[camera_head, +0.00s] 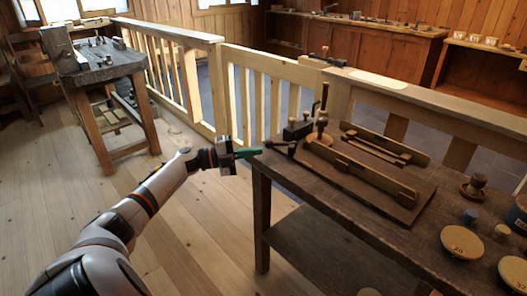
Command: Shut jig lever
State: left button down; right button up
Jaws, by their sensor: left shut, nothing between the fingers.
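My left gripper (248,153) is shut and empty, its teal fingertips near the left corner of the dark wooden bench (262,215). The jig (362,183) lies on the bench as a dark board with long wooden rails. At its left end stands an upright dark lever-like rod (324,97) above a rounded wooden part. A short dark bar (278,144) sticks out left from the jig, close to the fingertips. I cannot tell whether they touch, or which of the two is the lever. My right gripper is not in view.
Another workbench (103,72) stands back left. The floor between is open.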

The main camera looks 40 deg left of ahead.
pick_arm(q)
jog(key=s+a, duration=0.2)
jog(key=a, duration=0.1)
jog(key=s+a+f, duration=0.1)
jog(key=shift+s+a, duration=0.15)
jog(key=shift+a, duration=0.25)
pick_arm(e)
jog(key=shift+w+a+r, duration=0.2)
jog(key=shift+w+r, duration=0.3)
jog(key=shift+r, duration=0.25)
